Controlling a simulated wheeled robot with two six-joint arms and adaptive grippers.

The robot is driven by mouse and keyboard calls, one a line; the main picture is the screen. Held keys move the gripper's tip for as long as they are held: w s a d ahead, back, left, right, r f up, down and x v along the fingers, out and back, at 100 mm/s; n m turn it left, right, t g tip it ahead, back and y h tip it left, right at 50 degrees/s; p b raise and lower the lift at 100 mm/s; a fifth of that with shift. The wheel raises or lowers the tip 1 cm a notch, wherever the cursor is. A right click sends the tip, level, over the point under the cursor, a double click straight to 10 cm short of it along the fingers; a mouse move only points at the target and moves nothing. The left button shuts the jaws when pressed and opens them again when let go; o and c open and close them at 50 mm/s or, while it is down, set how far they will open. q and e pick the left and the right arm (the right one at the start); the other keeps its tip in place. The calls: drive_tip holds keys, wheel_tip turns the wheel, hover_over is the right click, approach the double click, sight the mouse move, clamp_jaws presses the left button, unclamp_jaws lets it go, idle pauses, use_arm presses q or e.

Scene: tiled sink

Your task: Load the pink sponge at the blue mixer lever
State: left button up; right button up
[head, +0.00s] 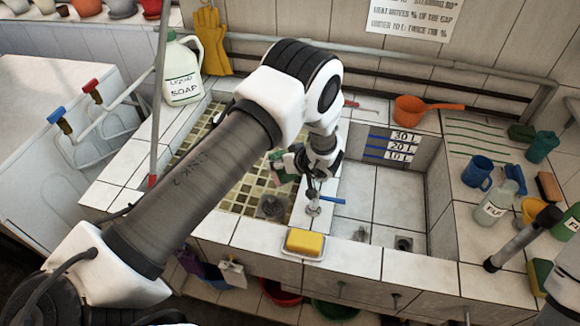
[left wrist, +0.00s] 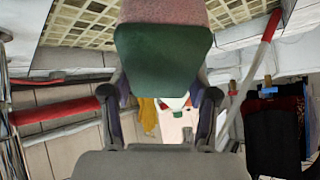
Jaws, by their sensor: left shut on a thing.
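The pink sponge (left wrist: 162,10) has a dark green layer (left wrist: 163,62) and fills the top middle of the left wrist view. My left gripper (left wrist: 163,90) is shut on it, one finger at each side. In the head view my left gripper (head: 284,163) is over the left, mosaic-tiled basin, partly hidden by its own wrist. A mixer with a blue lever (head: 333,200) stands on the divider between the basins, below and right of the gripper. The sponge is apart from the lever.
A yellow sponge (head: 305,242) lies on the front ledge. The right basin (head: 375,200) is open. A soap jug (head: 183,70) stands at the back left, an orange ladle (head: 425,109) at the back right. A blue mug (head: 477,172) and bottles crowd the right counter.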

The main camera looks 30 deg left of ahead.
use_arm(q)
drive_tip(key=shift+b+x, duration=0.4)
drive_tip(key=shift+x, duration=0.8)
drive_tip(key=a+b, duration=0.1)
drive_tip(key=a, duration=0.6)
drive_tip(key=shift+w+a+f+b, duration=0.25)
drive_tip(key=shift+a+b, duration=0.15)
use_arm(e)
wheel_tip(320, 180, down, 3)
drive_tip(key=shift+w+f, duration=0.1)
drive_tip(key=shift+w, duration=0.05)
drive_tip(key=shift+w, duration=0.1)
